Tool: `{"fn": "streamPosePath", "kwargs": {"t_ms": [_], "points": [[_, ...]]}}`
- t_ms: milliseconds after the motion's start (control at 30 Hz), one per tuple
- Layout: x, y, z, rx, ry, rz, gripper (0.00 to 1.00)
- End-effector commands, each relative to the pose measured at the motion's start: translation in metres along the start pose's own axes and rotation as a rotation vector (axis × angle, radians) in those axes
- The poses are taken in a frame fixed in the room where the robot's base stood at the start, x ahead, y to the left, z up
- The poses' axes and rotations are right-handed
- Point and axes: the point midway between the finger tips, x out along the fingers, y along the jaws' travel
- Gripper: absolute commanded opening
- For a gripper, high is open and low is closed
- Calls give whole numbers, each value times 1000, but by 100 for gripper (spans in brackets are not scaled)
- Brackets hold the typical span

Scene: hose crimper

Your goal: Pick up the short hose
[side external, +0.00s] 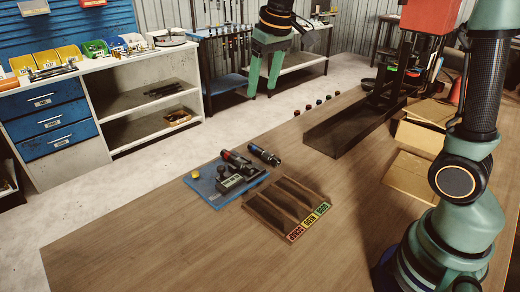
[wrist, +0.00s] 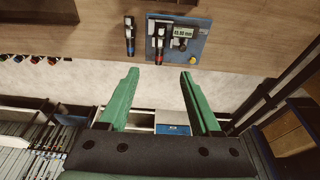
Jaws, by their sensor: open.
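The short hose appears to be the dark piece with blue marks (side external: 264,155) lying on the wooden table beside the blue plate. It also shows in the wrist view (wrist: 129,36), at the top and left of the plate. My gripper (side external: 261,84) is open and empty, high above the table and apart from the hose. Its green fingers also show in the wrist view (wrist: 160,76), with nothing between them.
The blue plate (side external: 204,187) holds a digital gauge (side external: 231,182) and a dark tool with a red part. A wooden tray (side external: 263,213) with coloured labels stands near it. Small coloured caps (side external: 318,101) line up behind. A dark channel (side external: 345,125) and cardboard box (side external: 418,138) stand right.

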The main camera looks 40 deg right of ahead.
Motion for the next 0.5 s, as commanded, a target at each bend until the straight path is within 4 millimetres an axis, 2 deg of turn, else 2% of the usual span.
{"fn": "streamPosePath", "kwargs": {"t_ms": [33, 200, 500], "points": [[11, 0, -12, -1, -23, 0, 65], [44, -1, -46, -4, -86, -1, 65], [121, -2, -82, -9, -197, -2, 65]]}}
